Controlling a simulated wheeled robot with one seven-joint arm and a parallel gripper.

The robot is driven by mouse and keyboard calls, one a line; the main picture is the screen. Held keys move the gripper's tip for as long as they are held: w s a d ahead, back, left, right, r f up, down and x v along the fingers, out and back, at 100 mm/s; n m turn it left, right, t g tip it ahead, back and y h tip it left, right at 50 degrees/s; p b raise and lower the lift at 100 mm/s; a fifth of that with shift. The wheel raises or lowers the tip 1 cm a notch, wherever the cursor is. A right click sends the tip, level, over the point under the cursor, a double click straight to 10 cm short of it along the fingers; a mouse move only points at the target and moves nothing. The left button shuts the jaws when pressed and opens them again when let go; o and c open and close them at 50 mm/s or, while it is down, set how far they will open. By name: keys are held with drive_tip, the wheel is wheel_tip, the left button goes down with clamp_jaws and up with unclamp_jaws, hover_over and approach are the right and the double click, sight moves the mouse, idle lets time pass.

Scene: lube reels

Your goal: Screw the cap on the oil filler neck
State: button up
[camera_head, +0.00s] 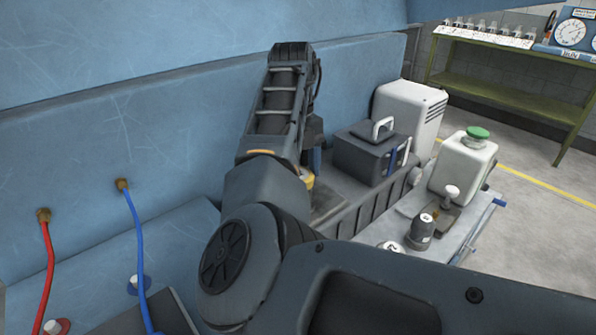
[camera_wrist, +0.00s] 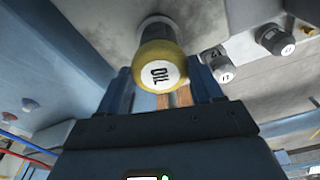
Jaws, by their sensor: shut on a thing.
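The yellow oil cap (camera_wrist: 145,60), with a round white label reading OIL, shows at the top middle of the wrist view. A pale cylinder that looks like the filler neck (camera_wrist: 155,30) is directly behind it, in line with it. I cannot tell whether the cap touches or is threaded on the neck. My gripper (camera_wrist: 174,99) is shut on the cap, its tan pads just below the label. In the head view a little yellow (camera_head: 309,182) shows beneath my gripper, beside the blue wall. My arm hides most of that spot.
A dark box with a white handle (camera_head: 370,155) and a white unit (camera_head: 410,110) stand beyond the arm. A white jug with a green lid (camera_head: 462,165) and dark capped fittings (camera_head: 422,232) are to the right. Red (camera_head: 46,265) and blue (camera_head: 138,245) hoses hang at left.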

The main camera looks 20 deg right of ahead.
drive_tip(key=shift+m, duration=0.4)
drive_tip(key=shift+m, duration=1.1)
drive_tip(key=o, duration=1.1)
drive_tip(key=shift+o, duration=0.5)
drive_tip(key=shift+r+p, duration=2.2)
drive_tip(key=shift+r, duration=0.85)
drive_tip(key=shift+f, duration=0.1)
